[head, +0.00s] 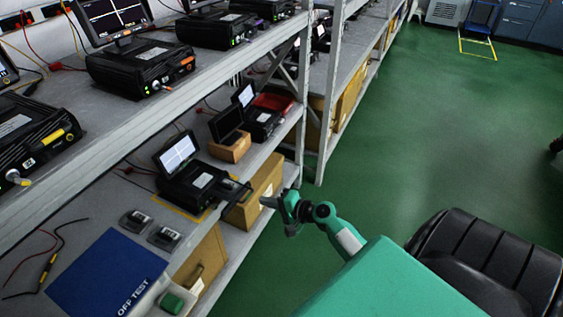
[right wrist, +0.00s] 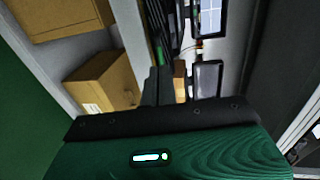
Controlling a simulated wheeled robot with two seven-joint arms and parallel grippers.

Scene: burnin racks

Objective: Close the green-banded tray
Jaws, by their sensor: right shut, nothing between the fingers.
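A black device (head: 188,182) with a lit, tilted screen sits on the middle shelf. Its dark tray (head: 236,190) sticks out past its front, toward the aisle. A green strip (right wrist: 160,56) shows on the black device edge in the right wrist view; the band is too small to make out in the head view. My right gripper (head: 268,202) is shut and empty, just in front of the tray's outer end. In the right wrist view its fingers (right wrist: 156,78) point at the device front; I cannot tell whether they touch. My left gripper is out of view.
A blue mat (head: 106,272) and two small meters lie on the same shelf, nearer me. More black devices (head: 140,68) stand on the upper shelf. Cardboard boxes (head: 262,184) sit below. A grey upright (head: 303,90) rises beyond.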

